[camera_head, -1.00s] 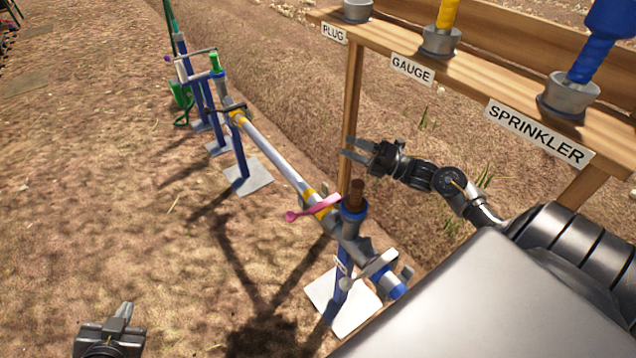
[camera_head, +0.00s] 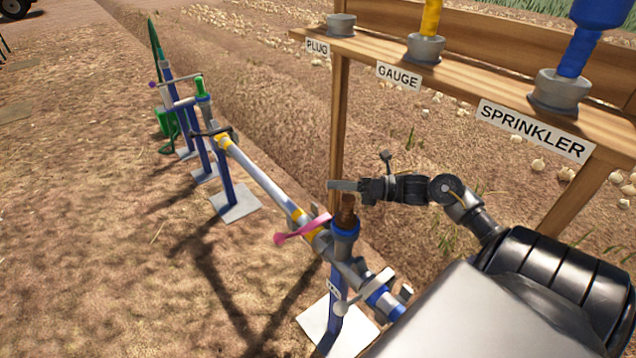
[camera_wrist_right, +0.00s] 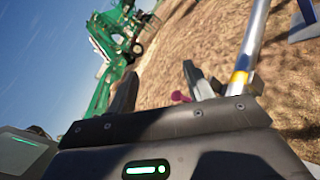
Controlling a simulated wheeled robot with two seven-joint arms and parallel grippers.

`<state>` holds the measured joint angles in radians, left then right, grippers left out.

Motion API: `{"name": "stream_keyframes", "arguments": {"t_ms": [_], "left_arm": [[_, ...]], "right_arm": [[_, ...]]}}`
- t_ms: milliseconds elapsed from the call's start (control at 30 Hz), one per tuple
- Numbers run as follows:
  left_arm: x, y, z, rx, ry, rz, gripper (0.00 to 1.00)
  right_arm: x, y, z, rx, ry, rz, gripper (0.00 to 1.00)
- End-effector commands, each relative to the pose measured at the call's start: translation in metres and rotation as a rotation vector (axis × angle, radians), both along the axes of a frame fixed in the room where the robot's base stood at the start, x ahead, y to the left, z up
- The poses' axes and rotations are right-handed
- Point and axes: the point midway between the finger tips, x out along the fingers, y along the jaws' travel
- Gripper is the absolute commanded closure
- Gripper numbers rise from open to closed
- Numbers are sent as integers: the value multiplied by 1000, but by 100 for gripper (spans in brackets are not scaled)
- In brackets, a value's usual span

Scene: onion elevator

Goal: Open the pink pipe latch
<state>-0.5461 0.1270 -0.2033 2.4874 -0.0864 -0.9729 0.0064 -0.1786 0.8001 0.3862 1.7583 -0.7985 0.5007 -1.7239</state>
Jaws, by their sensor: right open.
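The pink latch (camera_head: 302,230) lies across the pipe (camera_head: 264,175) by a yellow band, its rounded end pointing left. Beside it a brown plug (camera_head: 347,212) stands in the blue-collared upright fitting. My right gripper (camera_head: 345,186) is above and just behind the plug, pointing left, apart from the latch. In the right wrist view the open fingers (camera_wrist_right: 158,88) of my right gripper show, with the pink latch end (camera_wrist_right: 180,97) beyond, near the right finger. My left gripper is not in view.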

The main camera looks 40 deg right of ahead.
Motion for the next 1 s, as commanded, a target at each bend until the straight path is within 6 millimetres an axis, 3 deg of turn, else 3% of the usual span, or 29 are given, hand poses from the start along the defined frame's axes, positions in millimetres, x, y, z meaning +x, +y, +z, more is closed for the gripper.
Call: {"name": "stream_keyframes", "arguments": {"t_ms": [300,700,1000], "left_arm": [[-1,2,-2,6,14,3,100],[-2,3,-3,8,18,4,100],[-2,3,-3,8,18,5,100]], "right_arm": [[34,32,0,2,-2,-1,48],[39,38,0,0,1,-1,48],[39,37,0,0,0,-1,86]]}}
